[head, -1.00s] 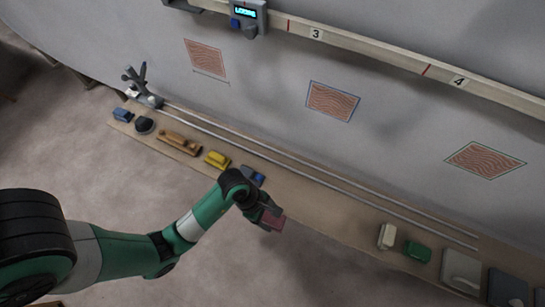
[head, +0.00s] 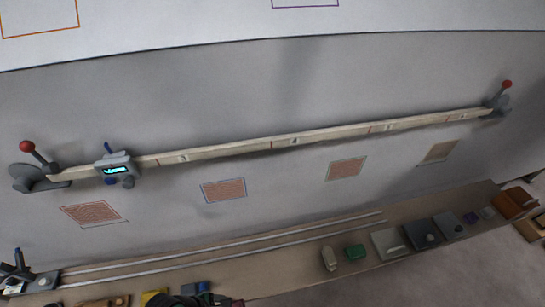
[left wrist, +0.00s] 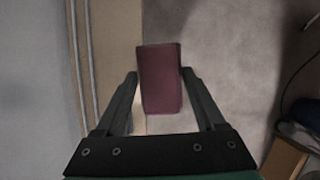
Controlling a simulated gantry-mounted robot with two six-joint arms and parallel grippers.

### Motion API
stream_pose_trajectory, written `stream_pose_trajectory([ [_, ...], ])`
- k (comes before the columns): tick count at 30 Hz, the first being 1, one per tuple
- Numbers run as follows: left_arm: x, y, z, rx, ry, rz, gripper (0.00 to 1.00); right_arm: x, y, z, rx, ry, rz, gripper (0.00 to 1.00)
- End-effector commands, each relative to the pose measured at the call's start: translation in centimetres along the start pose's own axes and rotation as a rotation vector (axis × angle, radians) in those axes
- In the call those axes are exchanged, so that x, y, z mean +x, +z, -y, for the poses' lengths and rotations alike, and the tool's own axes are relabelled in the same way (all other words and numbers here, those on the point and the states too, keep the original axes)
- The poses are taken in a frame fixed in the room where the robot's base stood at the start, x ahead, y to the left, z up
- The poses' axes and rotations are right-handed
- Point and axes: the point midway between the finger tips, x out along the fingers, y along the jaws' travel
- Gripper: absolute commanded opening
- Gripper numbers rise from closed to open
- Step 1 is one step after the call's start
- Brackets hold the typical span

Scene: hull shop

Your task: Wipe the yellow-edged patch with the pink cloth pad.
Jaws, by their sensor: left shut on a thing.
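My left gripper (left wrist: 160,88) is shut on the pink cloth pad (left wrist: 160,70), which sits between its two fingers in the left wrist view and looks dark pink. In the head view only a dark part of my left arm shows at the bottom edge. The patch that looks yellow-edged (head: 439,151) is on the grey hull wall at the right, below the long rail. It looks tan and duller than the other patches. The left gripper is far to its left and lower. My right gripper is not in view.
Other wall patches are the left one (head: 92,213), the blue-edged one (head: 223,190) and a reddish one (head: 346,168). A numbered rail (head: 330,133) with a display unit (head: 116,168) crosses above them. A shelf (head: 285,275) below carries several blocks and plates.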

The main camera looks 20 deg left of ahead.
Motion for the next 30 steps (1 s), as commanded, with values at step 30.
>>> stream_pose_trajectory([
  [30, -23.9, 9.9, 0.0, 0.000, 0.000, 0.000, 0.27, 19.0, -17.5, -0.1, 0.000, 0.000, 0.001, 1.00],
])
